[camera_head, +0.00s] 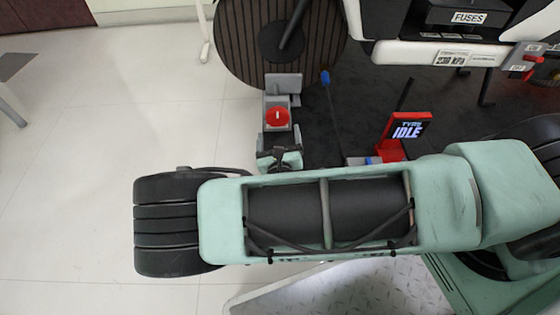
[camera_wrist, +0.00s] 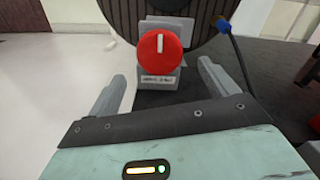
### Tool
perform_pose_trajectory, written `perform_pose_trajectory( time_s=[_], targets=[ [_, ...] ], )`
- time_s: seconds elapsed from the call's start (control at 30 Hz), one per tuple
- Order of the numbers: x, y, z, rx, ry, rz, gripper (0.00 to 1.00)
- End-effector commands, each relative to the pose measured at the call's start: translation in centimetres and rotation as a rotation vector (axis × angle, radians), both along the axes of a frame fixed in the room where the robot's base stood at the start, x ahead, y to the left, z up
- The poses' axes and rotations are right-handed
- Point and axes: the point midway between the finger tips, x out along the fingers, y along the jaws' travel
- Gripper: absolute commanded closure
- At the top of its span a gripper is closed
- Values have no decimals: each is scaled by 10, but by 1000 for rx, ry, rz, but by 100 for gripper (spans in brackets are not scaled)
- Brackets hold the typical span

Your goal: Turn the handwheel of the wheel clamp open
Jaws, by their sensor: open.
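The handwheel (camera_head: 277,118) is a round red knob with a white mark, set on the grey wheel clamp (camera_head: 283,84) in front of a large dark wheel. In the wrist view the red handwheel (camera_wrist: 160,55) has its white mark pointing straight up, and a label sits below it on the clamp (camera_wrist: 160,83). My gripper (camera_wrist: 164,88) is open, with one finger on each side of the clamp as seen in this view. The fingers do not appear to touch the knob. In the head view my arm hides part of my gripper (camera_head: 279,150).
The large wheel (camera_head: 240,50) stands behind the clamp. A blue-tipped cable (camera_head: 326,80) rises to its right. A red stand with an IDLE screen (camera_head: 408,127) and a FUSES box (camera_head: 468,17) are further right.

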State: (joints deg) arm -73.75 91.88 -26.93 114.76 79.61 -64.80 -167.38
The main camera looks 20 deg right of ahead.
Motion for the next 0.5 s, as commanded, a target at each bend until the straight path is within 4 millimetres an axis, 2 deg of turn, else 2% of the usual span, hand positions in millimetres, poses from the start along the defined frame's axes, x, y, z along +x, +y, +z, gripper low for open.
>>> perform_pose_trajectory(
  time_s=[0.1, 0.3, 0.5],
  targets=[
    [-28, 10, 4, -1, 2, 3, 15],
    [-71, 24, 3, 1, 2, 3, 15],
    [-99, 32, 2, -1, 1, 1, 15]
  ],
)
